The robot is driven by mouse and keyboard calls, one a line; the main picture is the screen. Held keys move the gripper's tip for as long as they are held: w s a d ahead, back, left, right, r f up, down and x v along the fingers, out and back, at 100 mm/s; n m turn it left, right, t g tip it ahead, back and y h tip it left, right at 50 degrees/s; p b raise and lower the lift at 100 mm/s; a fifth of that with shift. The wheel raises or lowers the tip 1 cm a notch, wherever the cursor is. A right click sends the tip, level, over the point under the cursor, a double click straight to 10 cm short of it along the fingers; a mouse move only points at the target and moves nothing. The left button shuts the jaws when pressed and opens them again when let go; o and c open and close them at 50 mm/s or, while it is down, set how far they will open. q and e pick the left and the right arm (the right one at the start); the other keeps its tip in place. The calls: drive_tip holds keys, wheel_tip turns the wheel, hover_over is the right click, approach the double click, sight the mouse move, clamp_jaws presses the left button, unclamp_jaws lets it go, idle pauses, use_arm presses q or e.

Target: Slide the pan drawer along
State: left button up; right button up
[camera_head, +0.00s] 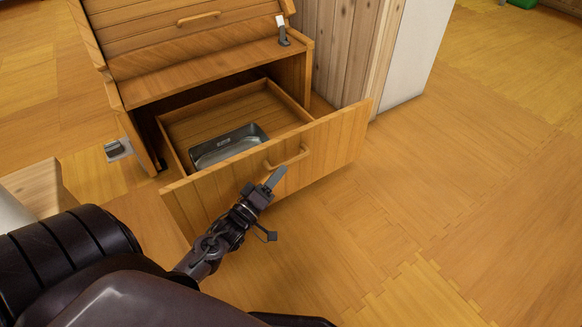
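The wooden pan drawer (340,142) stands pulled well out of the low wooden cabinet (208,73). Its front has a wooden bar handle (288,158). A shiny metal pan (230,144) lies inside the drawer, near its front panel. My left gripper (276,178) is in front of the drawer front, with a grey fingertip just below the handle in the picture. I cannot tell whether it touches the handle, and the finger gap does not show clearly. My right gripper is not in view.
A small upright dark item with a white top (282,32) stands on the cabinet's ledge. A small grey metal item (117,149) is beside the cabinet at left. A plank panel (340,45) and white block (412,55) stand at right. The wooden floor (440,190) is clear to the right.

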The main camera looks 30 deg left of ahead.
sight(287, 161)
use_arm(q)
drive_tip(key=b+x, duration=0.1)
drive_tip(key=x, duration=0.3)
drive_tip(key=shift+f+b, duration=0.2)
drive_tip(key=shift+b, duration=0.2)
drive_tip(key=shift+w+r, duration=0.25)
drive_tip(key=shift+w, duration=0.2)
clamp_jaws()
